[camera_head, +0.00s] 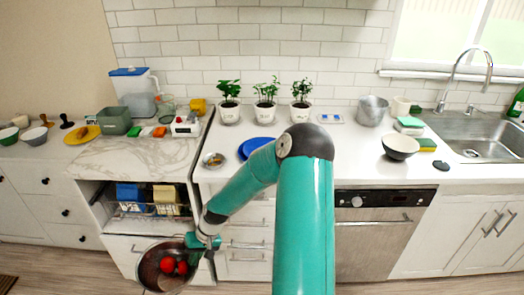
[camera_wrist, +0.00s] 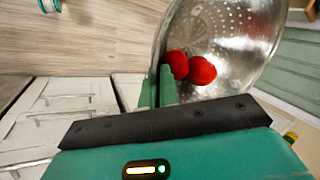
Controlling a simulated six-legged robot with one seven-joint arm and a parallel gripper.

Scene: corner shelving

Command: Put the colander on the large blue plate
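The metal colander (camera_head: 150,262) hangs low in front of the left cabinets, tilted, with red round items, perhaps tomatoes (camera_head: 168,265), inside. My gripper (camera_head: 200,243) is at its right rim. In the wrist view my fingers (camera_wrist: 160,88) are closed on the rim of the perforated colander (camera_wrist: 228,40), and the red items (camera_wrist: 192,68) lie near them. The large blue plate (camera_head: 252,146) lies on the white counter in the middle, partly hidden behind my arm.
Potted plants (camera_head: 266,108) line the wall behind. Right of my arm are a metal pot (camera_head: 372,110) and a dark bowl (camera_head: 400,146). The open shelf (camera_head: 120,222) holds blue and tan cartons.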

